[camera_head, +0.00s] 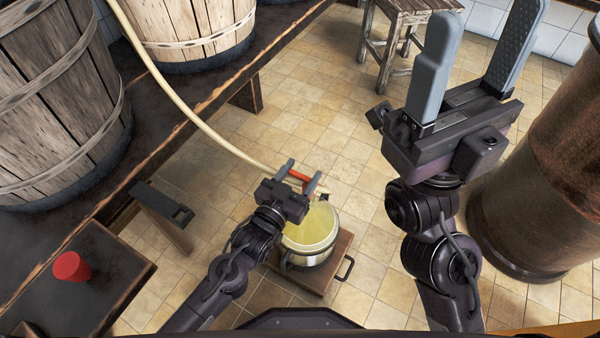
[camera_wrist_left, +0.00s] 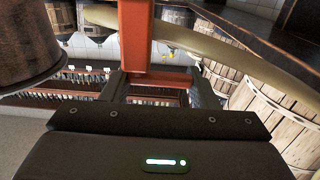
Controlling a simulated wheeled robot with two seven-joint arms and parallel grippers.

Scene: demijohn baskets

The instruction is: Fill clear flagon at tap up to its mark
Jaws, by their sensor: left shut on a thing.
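My left gripper (camera_head: 301,173) is shut on a red handle (camera_head: 297,175) at the end of a pale hose (camera_head: 190,115). It holds the handle just above the far rim of a round pot (camera_head: 301,259) with yellow contents. In the left wrist view the red handle (camera_wrist_left: 135,40) stands between the fingers, and the hose (camera_wrist_left: 225,55) curves off to the right. My right gripper (camera_head: 487,45) is open and empty, raised at the upper right. I cannot make out a clear flagon or its mark for certain in either view.
The pot stands on a low wooden base (camera_head: 325,275) with a dark handle. Wooden tubs (camera_head: 50,110) stand on a dark bench (camera_head: 160,135) at left. A red cup (camera_head: 71,267) is at lower left, a stool (camera_head: 395,45) at the back, a brown cylinder (camera_head: 540,170) at right. Tiled floor between is clear.

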